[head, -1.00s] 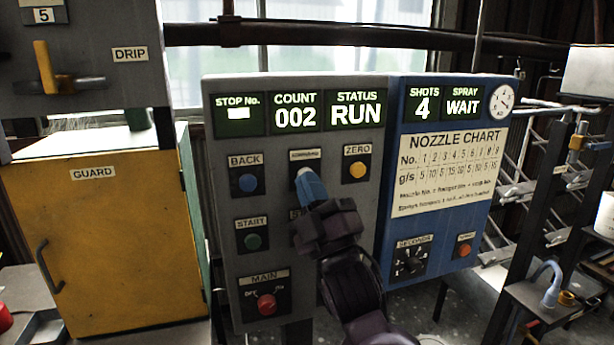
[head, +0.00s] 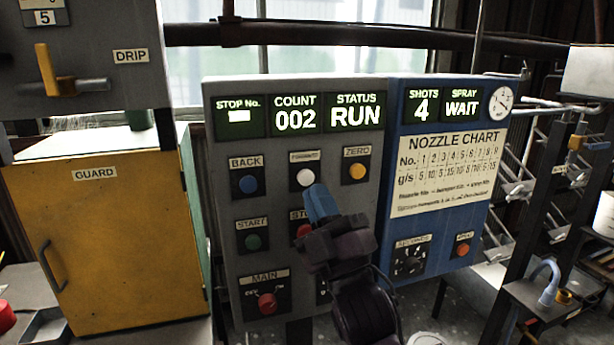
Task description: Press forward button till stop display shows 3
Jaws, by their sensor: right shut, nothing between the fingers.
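The grey control panel (head: 222,190) faces me. Its white forward button (head: 306,177) sits in the top button row between blue BACK (head: 248,184) and yellow ZERO (head: 357,171); its label is small and blurred. The stop display (head: 239,116) shows a blank lit block, no readable digit. The count display (head: 296,113) reads 002 and the status display (head: 356,111) reads RUN. My right gripper (head: 317,197) is shut and empty, its blue fingertips just below the white button and seemingly apart from it. It partly covers the red STOP button (head: 304,230). My left gripper is out of view.
Green START (head: 252,242) and red MAIN (head: 267,304) controls are lower on the panel. A blue panel (head: 447,228) with a nozzle chart adjoins on the right. A yellow guard cabinet (head: 110,240) stands left. A rack with pipes is at far right.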

